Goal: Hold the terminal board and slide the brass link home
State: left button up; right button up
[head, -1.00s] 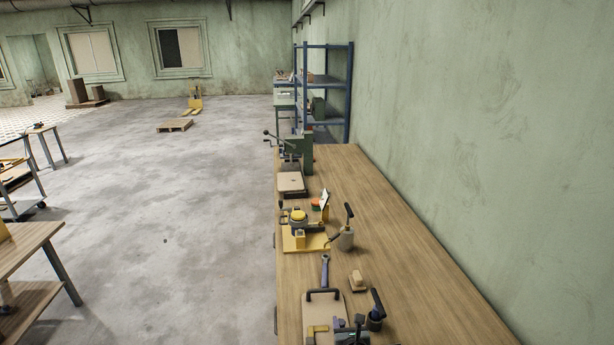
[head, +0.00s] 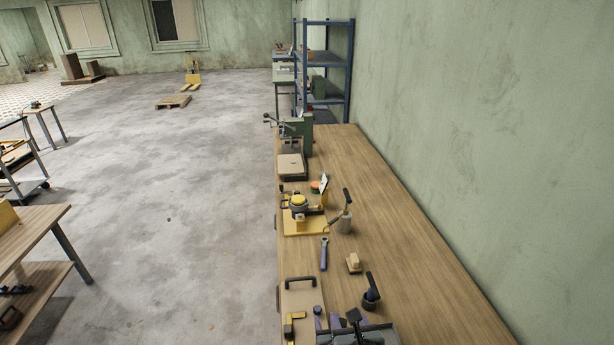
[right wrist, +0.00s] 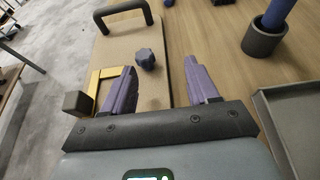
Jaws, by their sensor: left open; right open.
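The terminal board (head: 301,299) is a tan flat board with a black handle at its far end, lying on the bench at the bottom of the head view. It also shows in the right wrist view (right wrist: 125,48), with a dark blue knob (right wrist: 146,58) on it. The brass link (right wrist: 95,82) is a yellow angled piece at the board's left side; it also shows in the head view (head: 289,328). My right gripper (right wrist: 159,66) has its two purple fingers apart over the board, with nothing between them gripped; whether they touch it is unclear. My left gripper is not in view.
On the wooden bench (head: 400,240) stand a dark cup (head: 370,300) with a handled tool, a small wooden block (head: 353,262), a blue wrench (head: 324,253) and a yellow fixture (head: 303,222). A grey tray (right wrist: 290,112) lies right of the board. A wall bounds the bench's right side.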

jog(key=shift+o, duration=0.2)
jog(key=o, duration=0.5)
jog(key=shift+o, duration=0.2)
jog(key=shift+s, duration=0.1)
